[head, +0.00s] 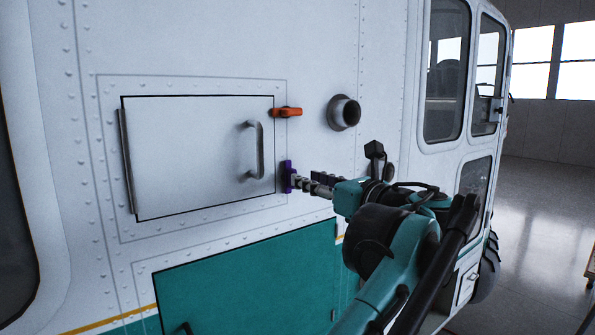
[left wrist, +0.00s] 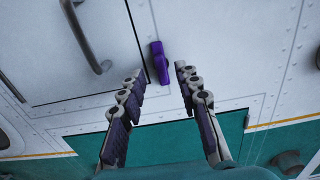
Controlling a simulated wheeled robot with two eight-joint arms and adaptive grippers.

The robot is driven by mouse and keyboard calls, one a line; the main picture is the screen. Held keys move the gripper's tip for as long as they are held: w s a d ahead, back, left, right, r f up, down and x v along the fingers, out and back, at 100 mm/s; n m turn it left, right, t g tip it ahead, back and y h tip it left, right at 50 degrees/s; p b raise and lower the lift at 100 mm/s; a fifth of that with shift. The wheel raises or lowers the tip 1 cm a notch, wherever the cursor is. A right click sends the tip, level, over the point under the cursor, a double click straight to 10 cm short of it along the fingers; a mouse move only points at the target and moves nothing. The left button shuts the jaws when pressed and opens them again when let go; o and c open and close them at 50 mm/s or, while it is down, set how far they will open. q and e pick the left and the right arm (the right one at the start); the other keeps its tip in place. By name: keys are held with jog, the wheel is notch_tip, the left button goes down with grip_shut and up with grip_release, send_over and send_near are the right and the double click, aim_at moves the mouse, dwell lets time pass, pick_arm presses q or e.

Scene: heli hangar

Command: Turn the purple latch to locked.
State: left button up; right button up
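The purple latch (head: 288,177) sits on the white hull just right of the lower right edge of the white hatch door (head: 190,150). It stands upright, roughly along the door's edge. My left gripper (head: 300,183) is at the latch from the right and covers part of it in the head view. In the left wrist view the gripper (left wrist: 159,73) is open, and the purple latch (left wrist: 160,62) shows ahead in the gap between the fingertips. I cannot tell whether either finger touches it. My right gripper is not in view.
An orange latch (head: 287,112) lies level at the door's upper right edge. A grey bar handle (head: 257,150) stands out from the door, left of the purple latch. A round dark port (head: 344,113) juts out at the upper right. A teal panel (head: 250,275) is below.

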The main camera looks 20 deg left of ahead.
aim_at(286, 173)
pick_arm(q)
jog(key=shift+x, duration=2.4)
grip_shut()
jog(key=shift+s+n+p, duration=0.1)
jog(key=shift+n+p, duration=0.2)
jog(key=shift+p, duration=0.1)
jog(key=n, duration=0.2)
jog(key=n+p, duration=0.1)
jog(key=n, duration=0.2)
jog(key=n+p, duration=0.1)
jog(key=n, duration=0.1)
jog(key=shift+s+a, duration=0.2)
jog(key=shift+s, duration=0.05)
jog(key=n, duration=0.2)
jog(key=n+p, duration=0.1)
jog(key=n, duration=0.2)
jog(key=shift+s+a+f+n, duration=0.1)
jog(key=shift+f+n, duration=0.2)
jog(key=shift+n, duration=0.1)
jog(key=shift+f+n+p, duration=0.1)
jog(key=shift+n+p, duration=0.2)
jog(key=shift+n, duration=0.8)
jog(key=shift+f+n+p, duration=0.15)
jog(key=shift+n+p, duration=0.1)
jog(key=shift+n, duration=0.85)
